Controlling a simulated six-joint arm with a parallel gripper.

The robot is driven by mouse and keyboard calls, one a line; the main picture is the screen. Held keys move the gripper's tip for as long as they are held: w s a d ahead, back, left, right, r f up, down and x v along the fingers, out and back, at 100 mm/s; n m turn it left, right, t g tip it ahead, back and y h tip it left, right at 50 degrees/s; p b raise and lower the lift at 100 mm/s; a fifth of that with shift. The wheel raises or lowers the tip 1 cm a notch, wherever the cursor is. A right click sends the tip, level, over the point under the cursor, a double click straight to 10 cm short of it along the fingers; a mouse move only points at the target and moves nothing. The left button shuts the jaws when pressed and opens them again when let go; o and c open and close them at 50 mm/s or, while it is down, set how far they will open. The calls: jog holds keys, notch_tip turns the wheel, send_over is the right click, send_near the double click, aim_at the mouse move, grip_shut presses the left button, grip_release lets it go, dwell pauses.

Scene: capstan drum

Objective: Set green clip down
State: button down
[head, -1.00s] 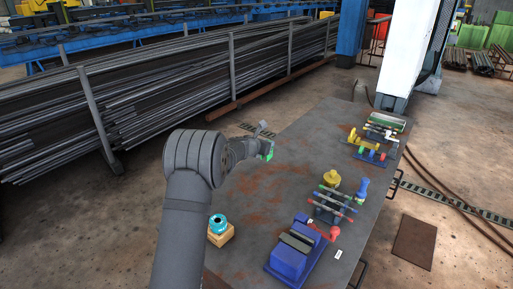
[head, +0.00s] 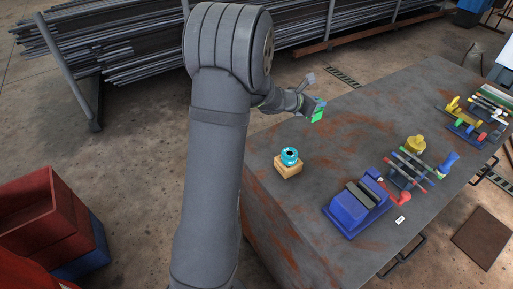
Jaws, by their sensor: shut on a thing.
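The green clip (head: 317,117) is in my gripper (head: 316,106), in the head view. The gripper is shut on it and holds it above the far left part of the grey, rust-stained table (head: 345,150). The fingers are small in the picture, so the exact grip is hard to see. A teal drum (head: 289,156) sits on a wooden block (head: 288,169) on the table, nearer the camera and left of the gripper. The clip is apart from the drum.
A blue vise (head: 357,208) with a red handle (head: 397,196) stands at the table's near edge. A rack with coloured tools, a yellow knob (head: 415,144) and a blue-handled piece (head: 448,162) stand right of it. More tools lie far right. The table's middle is clear.

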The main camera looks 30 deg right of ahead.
jog(key=s+a, duration=0.3)
jog(key=a, duration=1.3)
jog(key=shift+w+a+f, duration=0.55)
jog(key=shift+w+f, duration=1.2)
jog(key=shift+w+a+f, duration=0.6)
jog(key=shift+w+f, duration=1.15)
jog(key=shift+w+a+f, duration=0.55)
jog(key=shift+w+f, duration=1.2)
jog(key=shift+f, duration=0.1)
jog(key=c, duration=1.4)
grip_release()
jog(key=v, duration=1.2)
jog(key=shift+r, duration=0.2)
